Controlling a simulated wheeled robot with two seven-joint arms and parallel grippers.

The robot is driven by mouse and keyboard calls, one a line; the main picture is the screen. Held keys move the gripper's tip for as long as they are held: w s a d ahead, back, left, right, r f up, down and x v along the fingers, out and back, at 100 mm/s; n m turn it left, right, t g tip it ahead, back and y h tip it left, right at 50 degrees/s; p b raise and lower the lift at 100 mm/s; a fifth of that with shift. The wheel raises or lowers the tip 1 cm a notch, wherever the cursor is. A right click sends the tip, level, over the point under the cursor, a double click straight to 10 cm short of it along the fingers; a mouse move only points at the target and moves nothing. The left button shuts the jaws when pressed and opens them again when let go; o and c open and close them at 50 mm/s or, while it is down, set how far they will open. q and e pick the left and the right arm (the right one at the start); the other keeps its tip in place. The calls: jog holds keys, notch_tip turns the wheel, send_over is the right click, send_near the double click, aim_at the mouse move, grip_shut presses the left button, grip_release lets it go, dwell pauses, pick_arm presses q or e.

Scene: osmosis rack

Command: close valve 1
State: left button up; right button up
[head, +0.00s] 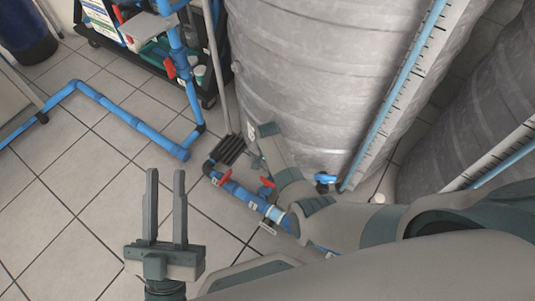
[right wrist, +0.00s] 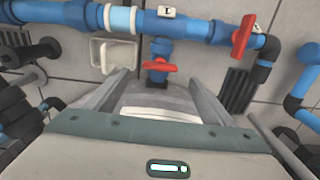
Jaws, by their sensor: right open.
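Two red valve handles show on the blue floor pipe (head: 240,195). One red handle (head: 224,178) is at left in the head view, and the other red handle (head: 267,182) is beside my right arm. In the right wrist view, a red handle (right wrist: 147,67) on a branch shows just beyond my right gripper (right wrist: 155,84), which is open with its fingers to either side. The other red handle (right wrist: 244,36) is up and right. A small label (right wrist: 167,12) is on the pipe; I cannot read it surely. My left gripper (head: 165,178) is open and empty above the floor.
A large grey ribbed tank (head: 310,80) stands behind the pipe, with a blue valve (head: 325,180) at its base. A black drain grate (head: 229,149) lies near the pipe elbow. More blue pipe (head: 110,108) runs left. Tiled floor (head: 75,215) is clear at lower left.

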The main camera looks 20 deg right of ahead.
pick_arm(q)
jog(key=w+a+f+g+y+p, duration=0.1)
jog(key=w+f+g+y+p, duration=0.1)
jog(key=f+g, duration=0.6)
jog(key=shift+w+f+g+y+p, duration=0.35)
jog(key=shift+w+f+p, duration=0.3)
jog(key=shift+f, duration=2.1)
pick_arm(e)
notch_tip(320, 180, up, 10)
jog(key=shift+f, duration=0.15)
pick_arm(q)
jog(key=shift+s, duration=0.1)
pick_arm(e)
jog(key=shift+s+f, duration=0.1)
